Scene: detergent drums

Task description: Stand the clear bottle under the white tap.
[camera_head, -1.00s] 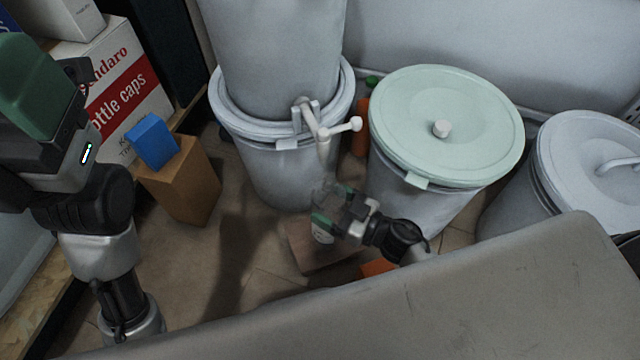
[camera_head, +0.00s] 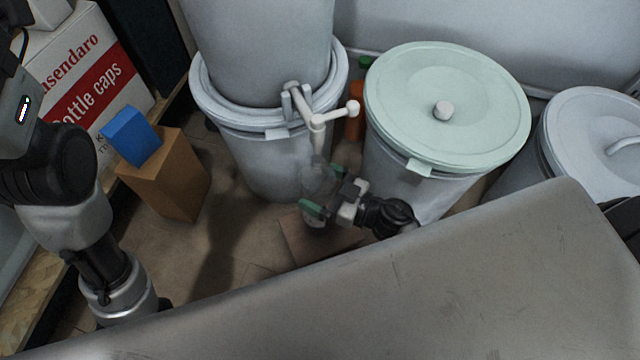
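The clear bottle (camera_head: 315,180) looks upright and stands on or just over a low brown block (camera_head: 335,241); contact at its base is hard to tell. The white tap (camera_head: 318,122) sticks out from the grey drum, its spout just above the bottle's top. My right gripper (camera_head: 325,189) is around the bottle, one green fingertip on each side. The fingers look spread, with the bottle between them. The bottle's see-through body is hard to make out against the drum. My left gripper is out of view; only its arm shows at the left edge.
A mint-lidded drum (camera_head: 445,105) stands right of the tap, with another grey-lidded drum (camera_head: 600,140) beyond. An orange bottle (camera_head: 355,112) is behind. A blue block (camera_head: 133,136) sits on a brown box (camera_head: 170,180) at left. Floor between is clear.

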